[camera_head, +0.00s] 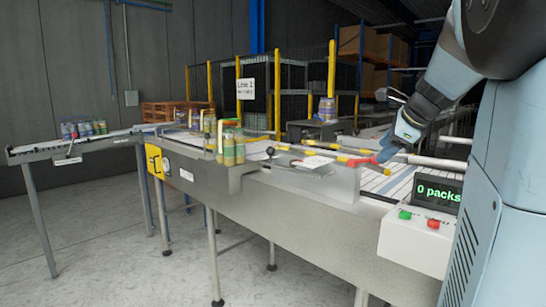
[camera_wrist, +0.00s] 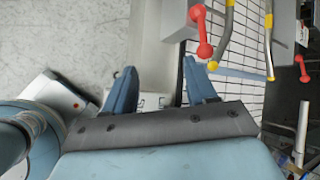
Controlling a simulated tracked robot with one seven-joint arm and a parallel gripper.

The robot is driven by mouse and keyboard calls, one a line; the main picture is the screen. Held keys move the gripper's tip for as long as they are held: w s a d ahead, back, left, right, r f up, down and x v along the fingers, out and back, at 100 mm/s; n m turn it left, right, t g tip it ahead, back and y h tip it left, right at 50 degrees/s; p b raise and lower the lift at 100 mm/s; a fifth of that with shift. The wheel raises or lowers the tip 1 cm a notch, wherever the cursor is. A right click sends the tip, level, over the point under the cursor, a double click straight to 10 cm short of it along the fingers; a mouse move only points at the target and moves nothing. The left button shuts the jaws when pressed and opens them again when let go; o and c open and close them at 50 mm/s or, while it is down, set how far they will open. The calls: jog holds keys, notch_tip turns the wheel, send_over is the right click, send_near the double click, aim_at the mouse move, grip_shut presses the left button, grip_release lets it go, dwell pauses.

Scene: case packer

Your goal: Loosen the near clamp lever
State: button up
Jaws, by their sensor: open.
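The near clamp lever is a red lever with round ends (camera_wrist: 201,32), standing at the edge of the conveyor at the top of the wrist view. It also shows as a red shape in the head view (camera_head: 362,160), partly beside my fingers. My gripper (camera_wrist: 158,72) has its two blue fingers spread, with nothing between them. The lever lies beyond and to the right of the fingertips in the wrist view, apart from them. In the head view my gripper (camera_head: 388,152) hangs over the conveyor, just right of the lever.
Yellow-ended guide rails (camera_head: 345,158) run over the conveyor. A second red knob (camera_wrist: 304,71) shows at the far side. A control box (camera_head: 415,240) with green and red buttons stands in front, below a "0 packs" display (camera_head: 437,191). Bottles (camera_head: 230,148) stand on the left.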

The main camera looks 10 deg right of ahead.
jog(key=w+d+r+m+t, duration=0.1)
jog(key=w+d+r+m, duration=0.15)
jog(key=d+m, duration=0.35)
jog(key=n, duration=0.1)
send_near(364, 160)
jog(key=w+f, duration=0.1)
jog(key=f, duration=0.1)
jog(key=w+d+f, duration=0.1)
jog(key=w+f, duration=0.2)
jog(key=f, duration=0.1)
jog(key=shift+w+d+f, duration=0.1)
jog(key=shift+w+d, duration=0.15)
jog(key=shift+w, duration=0.1)
jog(key=shift+c, duration=0.2)
